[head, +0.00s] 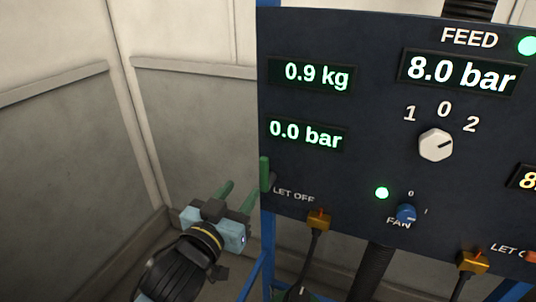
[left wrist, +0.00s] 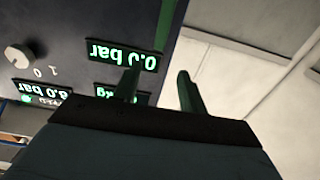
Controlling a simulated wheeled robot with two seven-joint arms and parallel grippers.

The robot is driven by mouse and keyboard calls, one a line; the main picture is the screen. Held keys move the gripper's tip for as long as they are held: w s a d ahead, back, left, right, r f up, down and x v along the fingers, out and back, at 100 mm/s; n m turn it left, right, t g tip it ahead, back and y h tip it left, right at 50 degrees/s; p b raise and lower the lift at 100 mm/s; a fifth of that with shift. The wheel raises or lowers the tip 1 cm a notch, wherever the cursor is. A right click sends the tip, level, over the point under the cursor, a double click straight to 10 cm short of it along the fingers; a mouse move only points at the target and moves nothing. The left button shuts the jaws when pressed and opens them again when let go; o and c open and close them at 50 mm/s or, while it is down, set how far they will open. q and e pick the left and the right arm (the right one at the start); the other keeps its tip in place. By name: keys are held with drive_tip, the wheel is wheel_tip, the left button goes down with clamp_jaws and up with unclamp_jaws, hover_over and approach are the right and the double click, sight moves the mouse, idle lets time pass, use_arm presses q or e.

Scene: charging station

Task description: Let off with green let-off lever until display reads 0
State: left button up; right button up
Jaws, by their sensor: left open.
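The green let-off lever (head: 264,173) stands upright at the left edge of the dark panel, just above a LET OFF label. The display (head: 306,135) on the panel's left reads 0.0 bar, and the one above it (head: 316,75) reads 0.9 kg. My left gripper (head: 240,191) is open, its green fingers just left of and below the lever, apparently not holding it. In the left wrist view the two fingers (left wrist: 157,86) are apart.
The FEED display (head: 461,74) reads 8.0 bar. A white selector knob (head: 435,145) points towards 2. Below are a blue FAN knob (head: 406,213) and orange fittings (head: 319,219) with hoses. A blue post (head: 257,278) runs under the panel edge. Free room lies to the left.

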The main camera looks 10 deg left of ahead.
sight(263, 161)
use_arm(q)
drive_tip(key=w, duration=0.4)
drive_tip(key=w+d+p, duration=0.1)
drive_tip(key=w, duration=0.2)
drive_tip(key=w+d, duration=0.1)
drive_tip(key=w, duration=0.3)
drive_tip(key=shift+w+d+r, duration=0.15)
drive_tip(key=shift+w+d, duration=0.05)
drive_tip(key=shift+w, duration=0.1)
drive_tip(key=shift+w+p, duration=0.3)
drive_tip(key=shift+w, duration=0.15)
drive_tip(key=shift+d, duration=0.1)
use_arm(e)
drive_tip(key=s, duration=0.1)
drive_tip(key=s+r, duration=0.1)
drive_tip(key=s, duration=0.1)
drive_tip(key=shift+s+r+g, duration=0.1)
drive_tip(key=shift+r+g, duration=0.15)
drive_tip(key=shift+g, duration=0.05)
drive_tip(key=shift+s, duration=0.1)
use_arm(q)
drive_tip(key=shift+c, duration=0.5)
clamp_jaws()
use_arm(e)
drive_tip(key=shift+s, duration=0.1)
